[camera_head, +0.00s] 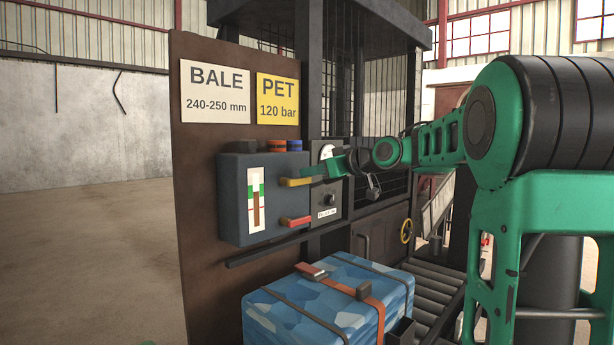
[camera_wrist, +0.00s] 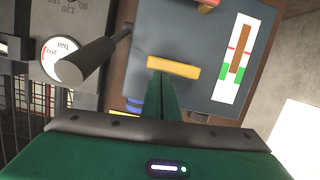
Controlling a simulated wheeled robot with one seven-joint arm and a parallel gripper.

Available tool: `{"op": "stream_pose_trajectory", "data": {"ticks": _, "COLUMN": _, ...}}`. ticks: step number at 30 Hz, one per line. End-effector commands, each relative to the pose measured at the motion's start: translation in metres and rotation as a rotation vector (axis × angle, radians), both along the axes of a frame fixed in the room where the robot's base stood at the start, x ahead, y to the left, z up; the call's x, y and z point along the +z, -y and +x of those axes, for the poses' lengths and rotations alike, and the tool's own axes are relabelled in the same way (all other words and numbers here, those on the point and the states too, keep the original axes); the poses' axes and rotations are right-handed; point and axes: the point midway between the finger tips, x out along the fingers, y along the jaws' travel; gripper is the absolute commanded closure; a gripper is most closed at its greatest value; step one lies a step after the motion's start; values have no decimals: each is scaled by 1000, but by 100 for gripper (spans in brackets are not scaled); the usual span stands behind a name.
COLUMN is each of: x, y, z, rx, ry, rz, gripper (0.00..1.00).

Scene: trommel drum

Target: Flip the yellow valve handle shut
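The yellow valve handle (camera_head: 295,182) sticks out sideways from the right side of a blue-grey box (camera_head: 233,205) on the brown panel. It lies roughly level. My gripper (camera_head: 318,170) reaches in from the right, with its fingertips right by the handle. In the wrist view the handle (camera_wrist: 173,68) lies across the picture just beyond my gripper's fingertips (camera_wrist: 162,78). The green fingers are together with only a thin line between them, and the handle is not between them. I cannot tell whether they touch it.
A red handle (camera_head: 295,221) sits below the yellow one. A dark lever (camera_wrist: 90,58) and a pressure gauge (camera_wrist: 60,55) are beside my gripper in the wrist view. A strapped blue bale (camera_head: 335,300) lies below on the roller conveyor. Open floor (camera_head: 90,260) lies at left.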

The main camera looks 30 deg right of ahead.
Motion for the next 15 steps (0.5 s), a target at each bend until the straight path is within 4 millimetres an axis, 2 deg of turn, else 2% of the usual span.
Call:
{"op": "stream_pose_trajectory", "data": {"ticks": 8, "x": -2, "y": 1, "z": 0, "rx": -2, "ry": -7, "rz": 0, "gripper": 100}}
{"op": "stream_pose_trajectory", "data": {"ticks": 11, "x": 4, "y": 0, "z": 0, "rx": -1, "ry": -7, "rz": 0, "gripper": 100}}
{"op": "stream_pose_trajectory", "data": {"ticks": 15, "x": 25, "y": -3, "z": 1, "rx": 3, "ry": -2, "rz": -2, "gripper": 100}}
